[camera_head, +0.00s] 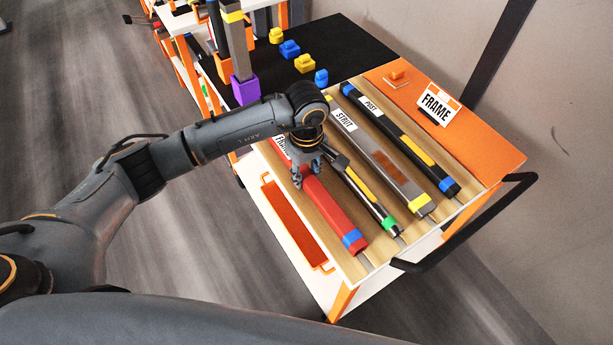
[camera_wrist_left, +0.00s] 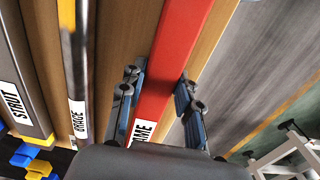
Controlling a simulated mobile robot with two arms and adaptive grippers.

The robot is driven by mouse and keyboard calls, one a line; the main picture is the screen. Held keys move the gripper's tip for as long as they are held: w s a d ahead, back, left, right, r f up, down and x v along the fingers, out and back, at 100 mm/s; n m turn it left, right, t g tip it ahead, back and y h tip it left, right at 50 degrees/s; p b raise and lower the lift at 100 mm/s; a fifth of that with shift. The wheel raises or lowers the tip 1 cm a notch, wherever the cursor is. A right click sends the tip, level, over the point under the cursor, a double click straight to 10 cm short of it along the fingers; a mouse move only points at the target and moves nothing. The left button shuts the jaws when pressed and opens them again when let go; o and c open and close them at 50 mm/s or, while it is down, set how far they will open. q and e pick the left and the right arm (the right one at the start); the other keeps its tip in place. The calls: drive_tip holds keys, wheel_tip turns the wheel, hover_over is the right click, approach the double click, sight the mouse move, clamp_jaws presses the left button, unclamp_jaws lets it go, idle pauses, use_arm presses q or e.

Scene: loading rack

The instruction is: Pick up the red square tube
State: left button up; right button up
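The red square tube (camera_head: 325,205) lies in a slot of the wooden rack, with a blue band at its near end and a FRAME label at its far part. In the left wrist view the red tube (camera_wrist_left: 176,55) runs between the fingers. My left gripper (camera_head: 306,172) is over the tube's far half. In the left wrist view the left gripper (camera_wrist_left: 158,90) is open, with one finger on each side of the tube and small gaps visible. The gripper hides part of the tube in the head view. My right gripper is not in view.
Beside it lie a black tube with yellow and green bands (camera_head: 362,188), a grey tube labelled STRUT (camera_head: 375,150) and a black tube labelled POST (camera_head: 405,140). A black handle (camera_head: 475,226) edges the cart. Yellow and blue blocks (camera_head: 290,48) stand on the black mat behind.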

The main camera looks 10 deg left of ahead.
use_arm(q)
clamp_jaws()
drive_tip(key=shift+r, duration=0.15)
